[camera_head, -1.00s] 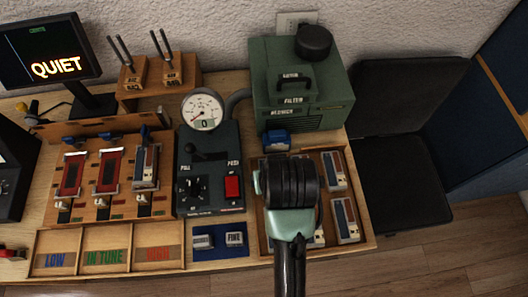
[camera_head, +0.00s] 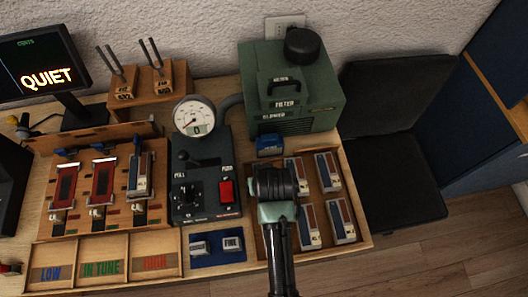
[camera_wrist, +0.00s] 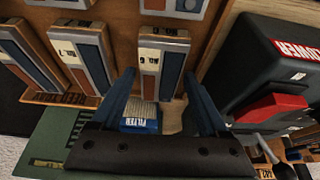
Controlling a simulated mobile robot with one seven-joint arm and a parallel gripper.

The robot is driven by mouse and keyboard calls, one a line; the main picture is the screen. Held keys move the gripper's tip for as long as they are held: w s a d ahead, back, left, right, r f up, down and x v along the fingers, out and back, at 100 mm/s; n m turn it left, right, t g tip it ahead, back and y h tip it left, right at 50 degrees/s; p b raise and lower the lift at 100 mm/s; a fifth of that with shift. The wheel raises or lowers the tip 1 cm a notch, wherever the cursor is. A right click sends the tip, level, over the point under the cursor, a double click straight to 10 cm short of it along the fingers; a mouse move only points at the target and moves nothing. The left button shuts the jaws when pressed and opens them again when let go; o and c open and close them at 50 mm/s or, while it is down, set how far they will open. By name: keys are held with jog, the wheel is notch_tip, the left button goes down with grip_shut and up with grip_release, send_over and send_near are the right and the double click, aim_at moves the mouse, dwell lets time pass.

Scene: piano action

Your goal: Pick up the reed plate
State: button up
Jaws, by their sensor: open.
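Several reed plates, metal-framed with blue and brown strips, lie in a wooden tray (camera_head: 364,241) at the right of the bench. My gripper (camera_head: 275,190) is over the tray's left column in the head view, where it hides what lies below it. In the wrist view my gripper (camera_wrist: 160,82) is open, its two blue fingers spread. A reed plate (camera_wrist: 162,58) with a paper label shows between and beyond the fingertips; I cannot tell its gap to them. Another reed plate (camera_wrist: 84,55) lies just left of the fingers. Nothing is held.
A small blue filter box (camera_head: 269,145) stands behind the tray, close to my gripper. The green blower box (camera_head: 290,100) stands behind it. A dark control box (camera_head: 205,180) with a red switch and gauge stands left of the tray. A reed plate (camera_head: 139,175) sits in the left rack.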

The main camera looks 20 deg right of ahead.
jog(key=shift+w+f, duration=0.1)
jog(key=shift+f, duration=0.05)
grip_shut()
dwell(0.4)
